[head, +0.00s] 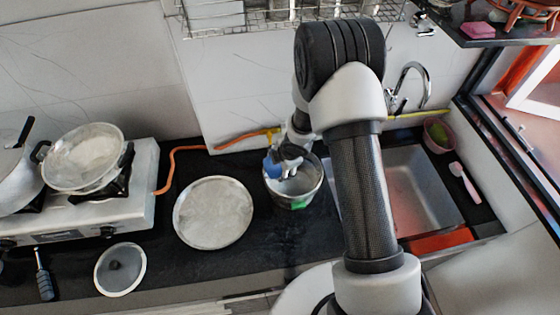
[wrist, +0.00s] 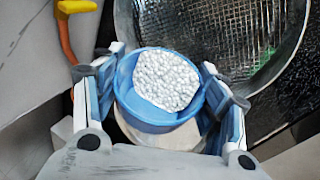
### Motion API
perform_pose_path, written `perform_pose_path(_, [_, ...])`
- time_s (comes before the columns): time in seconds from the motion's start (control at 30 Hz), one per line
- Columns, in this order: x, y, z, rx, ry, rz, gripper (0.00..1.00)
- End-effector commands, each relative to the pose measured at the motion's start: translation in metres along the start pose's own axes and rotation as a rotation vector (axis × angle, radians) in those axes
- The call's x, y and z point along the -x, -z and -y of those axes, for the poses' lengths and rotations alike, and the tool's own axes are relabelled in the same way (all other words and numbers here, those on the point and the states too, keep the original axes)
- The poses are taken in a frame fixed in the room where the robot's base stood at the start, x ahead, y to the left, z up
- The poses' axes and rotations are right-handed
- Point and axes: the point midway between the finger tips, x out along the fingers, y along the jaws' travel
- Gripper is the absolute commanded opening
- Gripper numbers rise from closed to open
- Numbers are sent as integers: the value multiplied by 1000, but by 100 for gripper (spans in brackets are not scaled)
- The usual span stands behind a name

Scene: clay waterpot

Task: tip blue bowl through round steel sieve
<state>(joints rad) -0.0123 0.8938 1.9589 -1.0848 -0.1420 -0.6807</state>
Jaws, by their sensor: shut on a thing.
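My gripper (wrist: 162,60) is shut on the blue bowl (wrist: 150,119), with one finger on either side of it. The bowl holds a heap of white grains (wrist: 167,80) and looks about level. In the head view the blue bowl (head: 270,168) shows small beside my gripper (head: 281,166), over the left part of the round steel sieve (head: 309,188). In the wrist view the sieve (wrist: 190,25), with its wire mesh and shiny rim, lies just beyond the bowl. Its near edge is hidden behind the bowl. I cannot tell the height gap between them.
A round steel plate (head: 213,212) lies left of the sieve. A stove (head: 130,190) with a steel pan (head: 87,157) stands farther left. A lid (head: 120,269) lies in front. The sink (head: 412,190) is to the right. An orange hose (head: 170,168) runs behind.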

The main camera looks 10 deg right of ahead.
Motion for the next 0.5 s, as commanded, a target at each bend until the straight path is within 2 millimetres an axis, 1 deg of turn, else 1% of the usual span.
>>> perform_pose_path(0.5, [-1,-1,1,-13,-6,-35,39])
